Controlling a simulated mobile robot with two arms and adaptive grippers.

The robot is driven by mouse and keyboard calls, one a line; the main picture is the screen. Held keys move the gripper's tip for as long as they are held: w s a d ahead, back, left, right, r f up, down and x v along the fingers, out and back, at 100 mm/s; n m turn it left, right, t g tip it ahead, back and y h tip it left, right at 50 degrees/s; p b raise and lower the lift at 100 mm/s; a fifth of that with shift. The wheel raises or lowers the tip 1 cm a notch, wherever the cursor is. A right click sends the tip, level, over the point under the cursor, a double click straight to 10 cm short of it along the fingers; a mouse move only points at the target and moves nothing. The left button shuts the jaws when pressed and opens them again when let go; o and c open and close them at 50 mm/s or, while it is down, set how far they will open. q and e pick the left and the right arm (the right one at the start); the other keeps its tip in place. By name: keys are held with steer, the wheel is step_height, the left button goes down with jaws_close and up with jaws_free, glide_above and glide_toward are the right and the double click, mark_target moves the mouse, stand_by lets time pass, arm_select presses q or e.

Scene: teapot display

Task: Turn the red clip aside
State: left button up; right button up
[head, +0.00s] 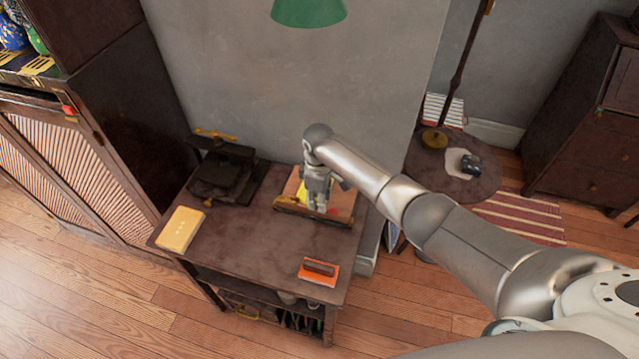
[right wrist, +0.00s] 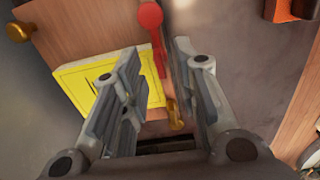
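The red clip (right wrist: 151,17) shows in the right wrist view as a round red head with a narrow red strip running down from it. It lies along the edge of a wooden board (right wrist: 85,30), beside a yellow card (right wrist: 78,80). My right gripper (right wrist: 156,52) is open above the board, with its fingers on either side of the clip's strip; I cannot tell whether they touch it. My left gripper is not in view.
On the dark table (head: 240,232) stand a black press (head: 222,175), a yellow box (head: 180,230) and an orange pad with a brown block (head: 318,272). The table's middle is clear. A wall (head: 270,95) rises behind, with a green lampshade (head: 308,10) above.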

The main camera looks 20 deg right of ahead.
step_height(320, 180, up, 11)
stand_by(0.4)
stand_by(0.4)
